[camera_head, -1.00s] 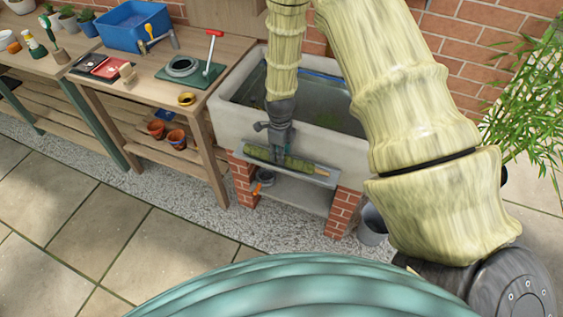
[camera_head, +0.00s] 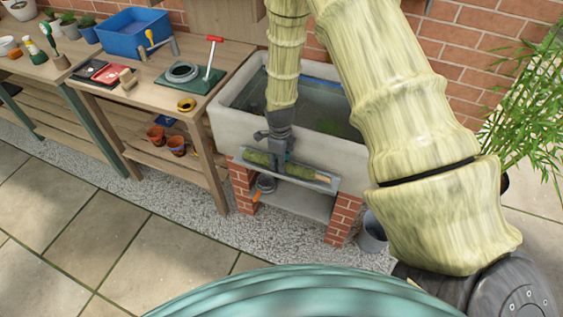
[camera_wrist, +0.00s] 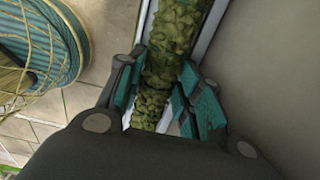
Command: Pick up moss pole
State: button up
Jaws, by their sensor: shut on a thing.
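The moss pole (camera_head: 300,170) is a green mossy rod with a pale bare end at its right. It lies lengthwise along a narrow grey ledge (camera_head: 322,184) on the front of the stone sink. My gripper (camera_head: 278,166) points down over the pole and is shut on it left of its middle. In the wrist view the moss pole (camera_wrist: 172,62) runs between the teal-padded fingers of my gripper (camera_wrist: 165,92), with the ledge close under it. I cannot tell whether the pole is clear of the ledge.
The stone sink (camera_head: 229,127) with murky water stands on brick piers behind the pole. A wooden bench (camera_head: 130,92) at the left holds a blue tub (camera_head: 133,33) and a green board with a ring (camera_head: 184,72). A grey bucket (camera_head: 372,232) stands at the right pier.

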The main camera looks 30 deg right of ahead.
jog(key=shift+r, duration=0.45)
jog(key=shift+s+a+r+b, duration=0.15)
jog(key=shift+r+b, duration=0.2)
jog(key=shift+r, duration=0.3)
jog(key=shift+a+r+b, duration=0.1)
jog(key=shift+r+b, duration=0.2)
jog(key=shift+r, duration=0.3)
jog(key=s+a+r+b, duration=0.1)
jog(key=s+a+b, duration=0.1)
jog(key=s+a, duration=0.7)
jog(key=a, duration=0.3)
jog(key=shift+a+r, duration=0.2)
jog(key=shift+r, duration=0.1)
jog(key=o, duration=0.4)
jog(key=shift+c, duration=0.6)
jog(key=shift+s, duration=0.1)
